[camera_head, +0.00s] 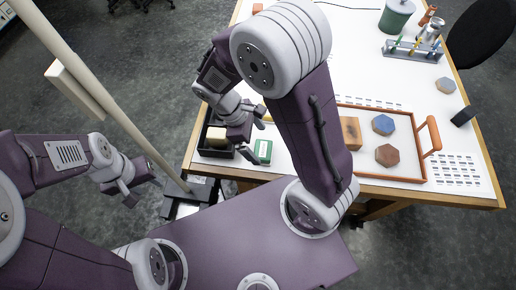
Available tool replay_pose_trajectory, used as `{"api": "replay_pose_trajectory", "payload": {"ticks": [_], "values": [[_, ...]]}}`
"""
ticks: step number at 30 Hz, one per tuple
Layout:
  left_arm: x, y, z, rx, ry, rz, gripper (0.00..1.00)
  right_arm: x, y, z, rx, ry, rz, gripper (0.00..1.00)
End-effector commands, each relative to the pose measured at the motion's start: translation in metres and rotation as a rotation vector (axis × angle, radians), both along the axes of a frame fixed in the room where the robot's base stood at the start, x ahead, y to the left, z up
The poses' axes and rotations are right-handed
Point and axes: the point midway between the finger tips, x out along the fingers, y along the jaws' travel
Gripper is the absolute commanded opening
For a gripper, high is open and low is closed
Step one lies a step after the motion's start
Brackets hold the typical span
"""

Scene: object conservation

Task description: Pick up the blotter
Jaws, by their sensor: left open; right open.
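I cannot tell for certain which thing is the blotter. A cream block (217,136) sits in a small black tray (208,153) at the table's near left corner. A brown wooden block (351,133) stands in the orange-rimmed tray (399,181). My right gripper (254,136) is open and empty, above the table just right of the black tray, beside a green box (263,151). My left gripper (139,188) is open and empty, off the table to the left, over the floor. My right arm hides part of the table's middle.
A blue hexagon (383,125) and a brown hexagon (388,155) lie in the orange-rimmed tray. A rack (413,49), a green canister (397,17) and a grey hexagon (446,85) stand farther back. A pale pole (95,85) rises left of the table.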

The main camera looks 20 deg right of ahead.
Motion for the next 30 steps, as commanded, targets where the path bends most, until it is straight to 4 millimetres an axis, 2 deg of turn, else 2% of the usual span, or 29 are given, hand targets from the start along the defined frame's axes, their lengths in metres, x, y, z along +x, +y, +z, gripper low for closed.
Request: {"api": "replay_pose_trajectory", "payload": {"ticks": [3,8,15,23,24,25,30], "values": [[0.0,0.0,0.0,0.0,0.0,0.0,0.46,-0.003,-0.005,-0.013,0.001,0.001,-0.002,0.98],[0.0,0.0,0.001,0.0,0.0,0.0,0.46,-0.004,-0.007,-0.019,0.001,0.0,-0.002,0.98],[0.0,0.0,0.001,0.0,0.0,0.0,0.46,-0.011,-0.022,-0.057,0.001,0.001,-0.005,0.98],[0.0,0.0,0.001,0.0,0.0,0.0,0.46,-0.011,-0.024,-0.063,0.002,-0.003,-0.004,0.98],[0.0,0.0,0.001,0.0,0.0,0.0,0.46,-0.011,-0.024,-0.063,0.002,-0.003,-0.004,0.95],[0.0,0.0,0.001,0.0,0.0,0.0,0.46,-0.011,-0.024,-0.063,0.002,-0.003,-0.004,0.87],[0.0,0.0,0.001,0.0,0.0,0.0,0.46,-0.011,-0.024,-0.063,0.003,-0.003,-0.004,0.4]]}}
